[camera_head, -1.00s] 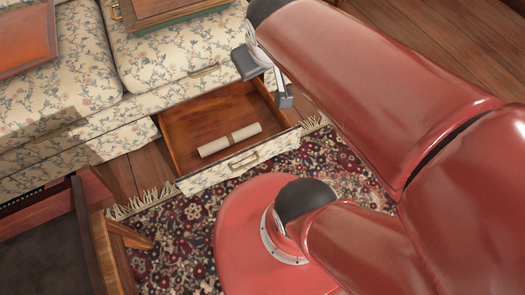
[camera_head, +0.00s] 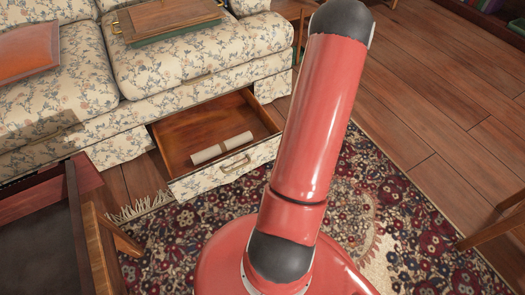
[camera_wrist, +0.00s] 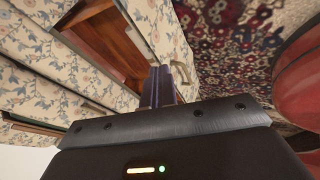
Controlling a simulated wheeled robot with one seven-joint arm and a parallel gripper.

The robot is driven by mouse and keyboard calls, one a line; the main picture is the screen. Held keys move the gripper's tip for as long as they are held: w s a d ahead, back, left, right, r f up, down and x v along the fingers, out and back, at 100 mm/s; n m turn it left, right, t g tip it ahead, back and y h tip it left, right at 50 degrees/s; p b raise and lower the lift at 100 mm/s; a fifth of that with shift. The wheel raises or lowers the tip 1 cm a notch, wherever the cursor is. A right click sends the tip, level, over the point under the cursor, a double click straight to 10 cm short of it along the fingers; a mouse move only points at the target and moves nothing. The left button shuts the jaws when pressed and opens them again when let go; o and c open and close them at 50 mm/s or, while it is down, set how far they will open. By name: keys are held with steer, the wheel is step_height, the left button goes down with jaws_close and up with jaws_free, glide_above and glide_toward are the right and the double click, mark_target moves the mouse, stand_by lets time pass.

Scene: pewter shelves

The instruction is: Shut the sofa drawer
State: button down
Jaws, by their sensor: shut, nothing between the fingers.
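The sofa (camera_head: 88,62) has a floral cover and fills the upper left of the head view. Its drawer (camera_head: 228,166) is pulled open from the sofa's base, with a floral front, a metal handle and a wooden inside. A rolled pale paper (camera_head: 222,147) lies in the drawer. In the head view my gripper is hidden.
A patterned rug (camera_head: 350,215) lies before the sofa. A wooden piece with a dark top (camera_head: 40,245) stands at lower left, near the drawer's left side. A wooden chair or table part (camera_head: 495,225) is at right. Bare wooden floor (camera_head: 440,90) is clear at upper right.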

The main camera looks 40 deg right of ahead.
step_height(320, 180, down, 2)
steer(key=s+a+y, duration=0.1)
steer(key=s+a, duration=0.1)
steer(key=b, duration=0.3)
glide_toward(263, 148)
step_height(263, 148, down, 3)
steer(key=s+a, duration=0.2)
steer(key=shift+w+d+f, duration=0.1)
steer(key=shift+w+d, duration=0.05)
steer(key=shift+w, duration=1)
steer(key=shift+w+d+f, duration=0.1)
steer(key=shift+w+d, duration=0.05)
steer(key=shift+w, duration=1)
